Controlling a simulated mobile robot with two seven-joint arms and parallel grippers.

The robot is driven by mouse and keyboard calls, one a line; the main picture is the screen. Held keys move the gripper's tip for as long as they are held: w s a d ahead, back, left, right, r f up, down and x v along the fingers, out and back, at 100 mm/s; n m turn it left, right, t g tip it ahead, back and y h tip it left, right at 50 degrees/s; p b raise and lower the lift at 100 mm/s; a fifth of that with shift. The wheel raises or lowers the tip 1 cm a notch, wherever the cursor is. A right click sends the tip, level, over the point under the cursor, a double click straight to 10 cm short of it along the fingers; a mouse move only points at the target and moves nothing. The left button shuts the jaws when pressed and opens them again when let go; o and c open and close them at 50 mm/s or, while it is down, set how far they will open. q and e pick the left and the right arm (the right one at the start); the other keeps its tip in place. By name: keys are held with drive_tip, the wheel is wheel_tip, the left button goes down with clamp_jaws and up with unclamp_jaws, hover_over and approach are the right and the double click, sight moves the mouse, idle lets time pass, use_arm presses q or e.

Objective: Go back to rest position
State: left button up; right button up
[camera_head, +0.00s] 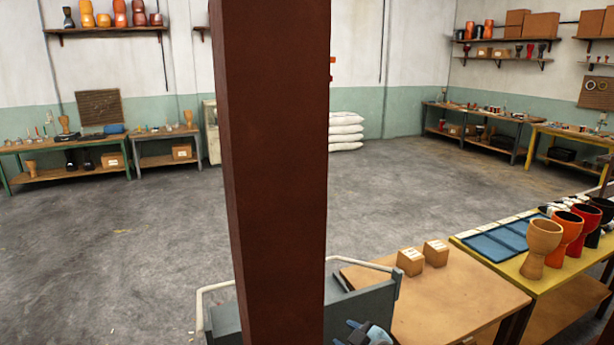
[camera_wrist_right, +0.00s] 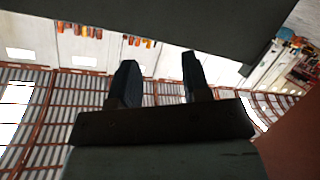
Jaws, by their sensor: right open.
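My right gripper (camera_head: 365,333) shows at the bottom edge of the head view, partly cut off, in front of a grey cart. In the right wrist view its two dark fingers (camera_wrist_right: 160,78) stand apart with nothing between them. Roof beams and far shelves show beyond them. My left gripper is not in view.
A red-brown post (camera_head: 275,170) stands close in front and hides the middle. The grey cart (camera_head: 360,305) with a white handle is behind it. A wooden table (camera_head: 460,295) with two small boxes (camera_head: 422,257) and a yellow table with goblet drums (camera_head: 560,243) are right. Floor beyond is clear.

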drive_tip(key=s+d+f+m+h, duration=0.1)
drive_tip(key=s+d+f+m, duration=0.2)
drive_tip(key=s, duration=0.8)
drive_tip(key=s+d+f+m+h+p, duration=0.1)
drive_tip(key=s+f, duration=0.4)
drive_tip(key=s, duration=0.6)
drive_tip(key=s+d+f+m+g+h+p, duration=0.1)
drive_tip(key=s+d+f+m, duration=0.4)
drive_tip(key=s, duration=0.6)
drive_tip(key=shift+s+d+m+h, duration=0.15)
drive_tip(key=shift+d+m+h, duration=0.15)
drive_tip(key=shift+d+h, duration=0.45)
